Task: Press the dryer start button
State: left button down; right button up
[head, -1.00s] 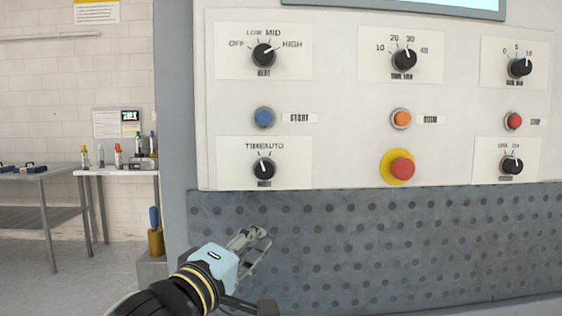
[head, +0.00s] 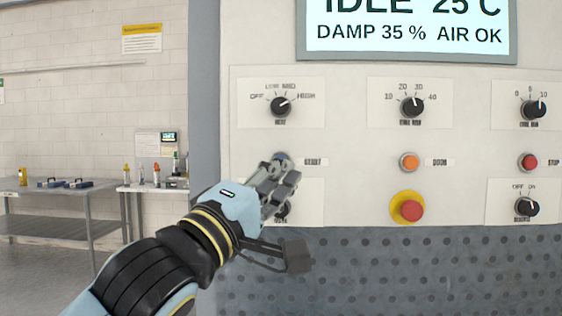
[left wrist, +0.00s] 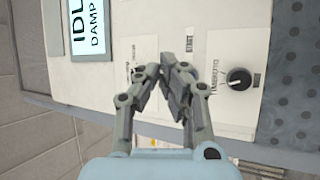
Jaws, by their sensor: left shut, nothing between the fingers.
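The blue START button (head: 282,156) is on the white control panel, left of its START label (head: 312,162), with only its upper part showing in the head view. My left gripper (head: 279,166) is shut and empty, its fingertips overlapping the button's lower edge in that view. I cannot tell whether they touch it. The display (head: 408,28) reads IDLE, 25 C, DAMP 35 %, AIR OK. My right gripper is not in view.
An orange DOOR button (head: 409,162), red STOP button (head: 528,162) and red mushroom button (head: 411,210) are to the right. Metal tables (head: 62,229) stand far left.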

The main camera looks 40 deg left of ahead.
pick_arm(q)
jog(key=w+a+b, duration=0.2)
jog(key=w+a, duration=0.2)
jog(key=w, duration=0.3)
jog(key=shift+w+a, duration=0.3)
jog(key=shift+a, duration=0.1)
dwell(1.0)
jog(key=shift+w+b, duration=0.1)
jog(key=shift+b, duration=0.2)
jog(key=shift+w+a, duration=0.2)
jog(key=shift+w, duration=0.1)
